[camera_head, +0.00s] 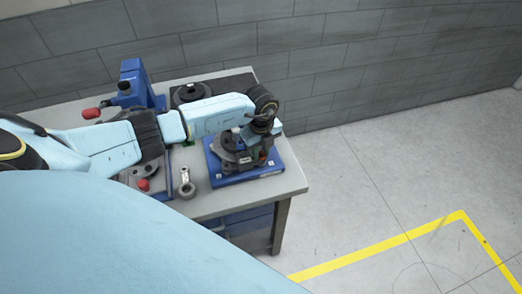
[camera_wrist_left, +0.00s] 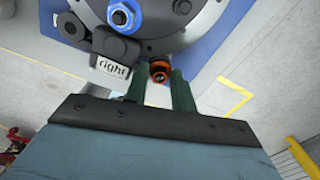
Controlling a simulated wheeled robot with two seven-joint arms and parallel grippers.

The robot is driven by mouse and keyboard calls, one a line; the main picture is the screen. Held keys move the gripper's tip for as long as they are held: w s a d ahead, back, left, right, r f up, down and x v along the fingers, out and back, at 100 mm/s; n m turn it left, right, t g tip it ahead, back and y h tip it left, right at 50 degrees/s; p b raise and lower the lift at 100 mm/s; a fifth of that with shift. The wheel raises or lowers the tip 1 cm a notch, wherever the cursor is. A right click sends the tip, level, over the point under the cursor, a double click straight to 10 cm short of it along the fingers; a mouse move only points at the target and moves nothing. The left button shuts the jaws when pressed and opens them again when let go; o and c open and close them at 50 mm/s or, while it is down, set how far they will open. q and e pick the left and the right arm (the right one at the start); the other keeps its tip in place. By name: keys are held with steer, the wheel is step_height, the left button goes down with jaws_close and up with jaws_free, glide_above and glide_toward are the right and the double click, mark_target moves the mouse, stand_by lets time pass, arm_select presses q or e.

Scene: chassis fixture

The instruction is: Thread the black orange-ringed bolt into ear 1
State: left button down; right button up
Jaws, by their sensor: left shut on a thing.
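The orange-ringed bolt (camera_wrist_left: 159,70) shows in the left wrist view, its orange ring facing the camera around a dark centre. My left gripper (camera_wrist_left: 160,84) is shut on it, with one green finger on each side. In the head view the left gripper (camera_head: 262,141) is over the right side of the chassis fixture. The grey round chassis part (camera_wrist_left: 200,28) lies just beyond the bolt. I cannot tell which ear is ear 1, or whether the bolt is inside an ear, as its far end is hidden. My right gripper is not in view.
A block labelled "right" (camera_wrist_left: 110,69) and a blue nut-like fastener (camera_wrist_left: 122,16) are close to the fingers. The fixture's blue base (camera_head: 241,178) sits on the table (camera_head: 222,201). A grey ringed part (camera_head: 186,187) and a blue press-like stand (camera_head: 133,78) are also there.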

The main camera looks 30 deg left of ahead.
arm_select(q)
steer(key=shift+s+f+m, duration=0.25)
steer(key=shift+m, duration=0.35)
steer(key=m+b, duration=0.1)
steer(key=m, duration=0.2)
steer(key=shift+f, duration=0.15)
steer(key=shift+m+b, duration=0.55)
steer(key=shift+m, duration=0.45)
steer(key=shift+d+m, duration=0.1)
steer(key=shift+m, duration=0.8)
